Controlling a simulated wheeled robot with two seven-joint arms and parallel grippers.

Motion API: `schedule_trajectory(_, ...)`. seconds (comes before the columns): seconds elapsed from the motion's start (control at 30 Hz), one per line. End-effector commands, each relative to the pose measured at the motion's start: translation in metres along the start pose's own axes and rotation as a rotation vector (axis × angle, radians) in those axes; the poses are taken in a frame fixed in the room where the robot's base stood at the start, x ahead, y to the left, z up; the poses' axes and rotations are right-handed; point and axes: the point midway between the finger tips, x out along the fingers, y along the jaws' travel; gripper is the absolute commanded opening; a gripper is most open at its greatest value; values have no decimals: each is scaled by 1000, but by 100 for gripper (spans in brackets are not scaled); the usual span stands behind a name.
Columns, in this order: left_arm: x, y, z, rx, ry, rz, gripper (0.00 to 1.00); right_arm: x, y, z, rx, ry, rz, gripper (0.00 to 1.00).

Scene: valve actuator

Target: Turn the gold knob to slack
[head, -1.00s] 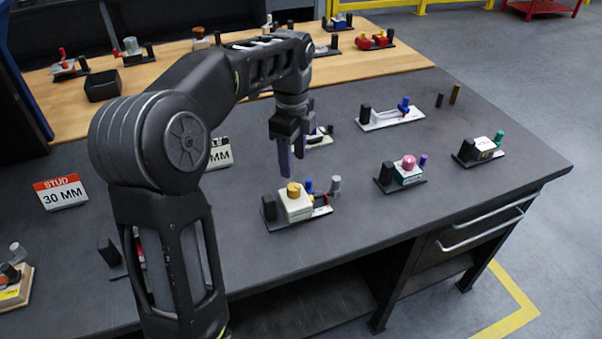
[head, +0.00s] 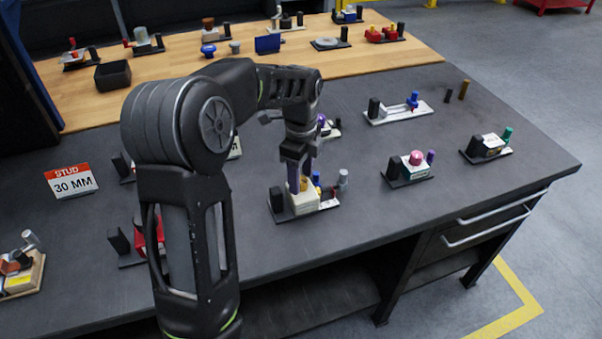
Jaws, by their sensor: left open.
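The gold knob (head: 304,179) sits on top of a white block (head: 304,203) on a black base, on the dark bench top. In the head view my left gripper (head: 299,184) points down over this block. Its purple-lined fingers are open, and they appear to stand around the knob, partly hiding it. I cannot tell whether they touch it. My right gripper is not in view.
A device with a pink knob (head: 416,158) stands to the right, and one with a green knob (head: 507,135) farther right. A "STUD 30 MM" sign (head: 72,182) stands at left. The bench front (head: 400,225) is clear.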

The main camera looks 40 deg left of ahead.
Motion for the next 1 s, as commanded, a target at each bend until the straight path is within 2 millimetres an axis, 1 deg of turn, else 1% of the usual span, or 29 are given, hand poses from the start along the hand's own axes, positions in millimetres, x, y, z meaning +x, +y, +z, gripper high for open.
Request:
schedule_trajectory(0.17, 0, 0, 0, 0, 0, 0, 52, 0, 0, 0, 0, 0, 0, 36)
schedule_trajectory(0.8, 0, 0, 0, 0, 0, 0, 0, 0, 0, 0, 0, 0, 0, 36)
schedule_trajectory(1.0, 0, 0, 0, -1, 0, 0, 0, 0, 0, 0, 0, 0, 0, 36)
